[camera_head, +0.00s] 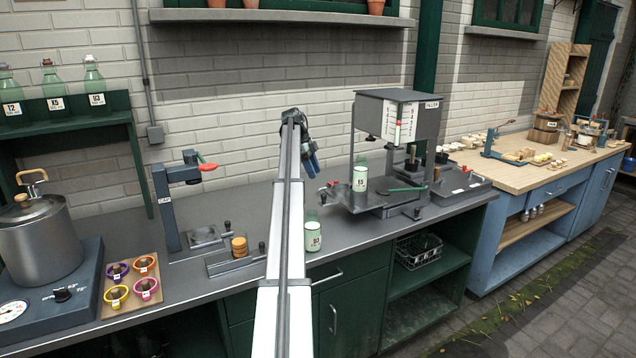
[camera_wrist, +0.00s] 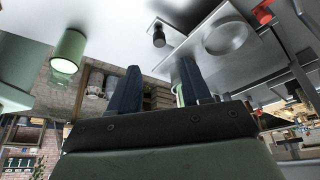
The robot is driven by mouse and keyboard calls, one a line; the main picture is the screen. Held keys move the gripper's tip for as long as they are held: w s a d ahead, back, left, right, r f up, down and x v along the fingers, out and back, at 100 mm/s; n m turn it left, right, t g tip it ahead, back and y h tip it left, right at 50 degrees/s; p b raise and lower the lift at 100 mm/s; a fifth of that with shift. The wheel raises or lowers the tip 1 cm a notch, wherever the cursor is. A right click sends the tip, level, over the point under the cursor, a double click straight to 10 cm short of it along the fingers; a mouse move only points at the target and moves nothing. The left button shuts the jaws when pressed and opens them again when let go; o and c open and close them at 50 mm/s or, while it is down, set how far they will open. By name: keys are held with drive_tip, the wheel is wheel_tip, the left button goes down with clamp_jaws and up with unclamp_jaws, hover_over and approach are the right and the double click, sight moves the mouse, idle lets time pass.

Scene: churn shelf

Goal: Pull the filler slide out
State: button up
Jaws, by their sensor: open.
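The filler (camera_head: 412,112) is a grey stand with a hood, a white scale and a red marker. At its foot is a flat metal tray or slide (camera_head: 375,203), whose exact outline I cannot make out. In the wrist view a flat plate (camera_wrist: 187,45) carries a round disc (camera_wrist: 228,38) and a dark knob (camera_wrist: 158,38); it looks like the slide. My gripper (camera_head: 312,163) is in the air left of the filler, apart from it. In the wrist view its two dark fingers (camera_wrist: 158,88) are spread, with no object held between them.
A labelled bottle (camera_head: 360,176) stands at the filler's left side. Another bottle (camera_head: 312,237) stands on the counter's front edge, beside my arm. A red lever (camera_head: 330,187) sticks out left of the filler. A lever press (camera_head: 172,205) stands further left.

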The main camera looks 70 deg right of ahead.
drive_tip(key=shift+v, duration=2)
drive_tip(key=a+f+n+g+h, duration=0.1)
drive_tip(key=a+f+n+h, duration=0.15)
drive_tip(key=a, duration=1.35)
drive_tip(key=a+f+n+g+h, duration=0.15)
drive_tip(key=a+n, duration=0.25)
drive_tip(key=a, duration=1.3)
drive_tip(key=w+a+f+n+g+h, duration=0.1)
drive_tip(key=w+a+f+n, duration=0.25)
drive_tip(key=a+f, duration=0.35)
drive_tip(key=w+a+f+n, duration=0.2)
drive_tip(key=a+f+n, duration=0.2)
drive_tip(key=a, duration=0.5)
drive_tip(key=w+a+f+n+g+h, duration=0.1)
drive_tip(key=w+a+f+n, duration=0.15)
drive_tip(key=a+f, duration=0.5)
drive_tip(key=w+a+f+n+t+y, duration=0.1)
drive_tip(key=a+f+n, duration=0.5)
drive_tip(key=a+f, duration=0.55)
drive_tip(key=w+a+f+n+t+y, duration=0.15)
drive_tip(key=a+f+n, duration=0.55)
drive_tip(key=f, duration=0.8)
drive_tip(key=s+a+f+n+y, duration=0.3)
drive_tip(key=s+a+f+n, duration=0.3)
drive_tip(key=s+a+f, duration=1.2)
drive_tip(key=a+f, duration=0.2)
drive_tip(key=a, duration=0.1)
drive_tip(key=shift+a, duration=0.2)
